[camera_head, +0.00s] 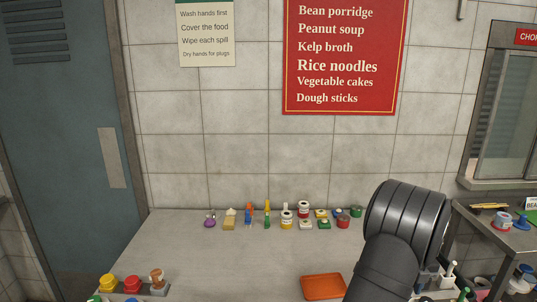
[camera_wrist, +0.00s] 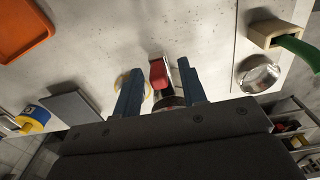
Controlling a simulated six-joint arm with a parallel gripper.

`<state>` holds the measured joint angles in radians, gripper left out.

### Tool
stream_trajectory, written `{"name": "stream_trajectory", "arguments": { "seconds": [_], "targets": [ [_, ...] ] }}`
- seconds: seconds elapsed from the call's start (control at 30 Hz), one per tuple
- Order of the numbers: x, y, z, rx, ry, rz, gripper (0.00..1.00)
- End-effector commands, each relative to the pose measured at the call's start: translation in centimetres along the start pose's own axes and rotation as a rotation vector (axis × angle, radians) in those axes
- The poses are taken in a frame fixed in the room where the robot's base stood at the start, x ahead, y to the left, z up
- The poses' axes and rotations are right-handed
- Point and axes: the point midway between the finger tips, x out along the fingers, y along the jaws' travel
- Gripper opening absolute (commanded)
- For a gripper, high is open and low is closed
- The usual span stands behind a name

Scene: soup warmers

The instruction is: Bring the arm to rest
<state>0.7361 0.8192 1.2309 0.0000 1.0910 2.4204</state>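My arm (camera_head: 405,235) rises in the right half of the head view, dark and bent; its gripper is hidden there. In the wrist view my gripper (camera_wrist: 160,70) shows two blue fingers standing apart. A red object (camera_wrist: 158,73) shows in the gap between them, with clear space on its sides, so the fingers look open and empty. A round dark-red thing (camera_wrist: 170,101) and a pale yellow-rimmed round thing (camera_wrist: 147,90) lie near the fingers, partly hidden by them.
An orange tray (camera_head: 323,287) lies on the metal table (camera_head: 215,262). Several small items line the table's back edge. Red and yellow buttons (camera_head: 132,283) sit front left.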

Motion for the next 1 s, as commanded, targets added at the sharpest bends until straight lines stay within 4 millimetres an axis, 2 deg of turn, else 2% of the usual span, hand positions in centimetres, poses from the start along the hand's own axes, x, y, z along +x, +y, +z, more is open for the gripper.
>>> {"name": "stream_trajectory", "arguments": {
  "seconds": [0.23,0.37,0.57,1.0],
  "targets": [
    [-0.1,0.0,0.0,0.0,0.0,0.0,0.38],
    [-0.8,0.0,0.0,0.0,-0.001,-0.001,0.38],
    [-4.0,-0.1,0.1,0.0,-0.003,-0.003,0.38],
    [-12.8,-0.1,0.0,0.001,-0.003,-0.003,0.38]
  ]
}}
